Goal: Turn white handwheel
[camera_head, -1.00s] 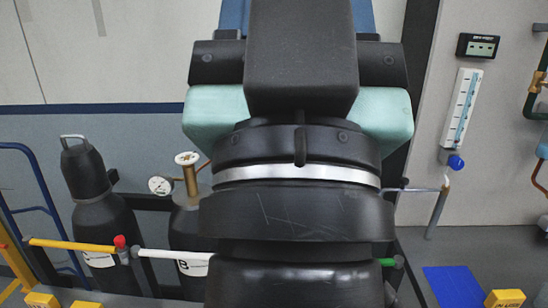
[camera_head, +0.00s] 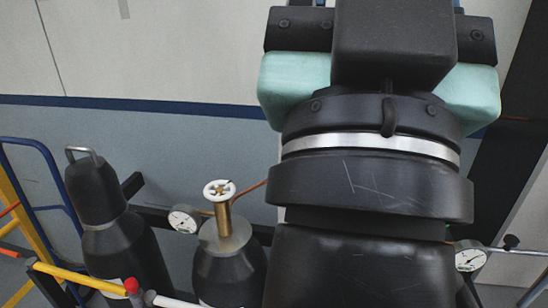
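The white handwheel (camera_head: 219,189) sits on top of an upright brass valve stem (camera_head: 223,216), left of the picture's middle. The stem rises from the grey shoulder of a dark gas cylinder (camera_head: 229,272). The handwheel is in plain sight and nothing touches it. My own arm, black with teal parts and a silver ring, fills the middle and right of the view. My gripper's fingers do not show.
A pressure gauge (camera_head: 184,219) is just left of the handwheel. A capped black cylinder (camera_head: 112,225) stands further left, beside a blue tubular frame (camera_head: 43,170). A yellow bar (camera_head: 78,278) crosses low in front. Another gauge (camera_head: 470,256) is at the right.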

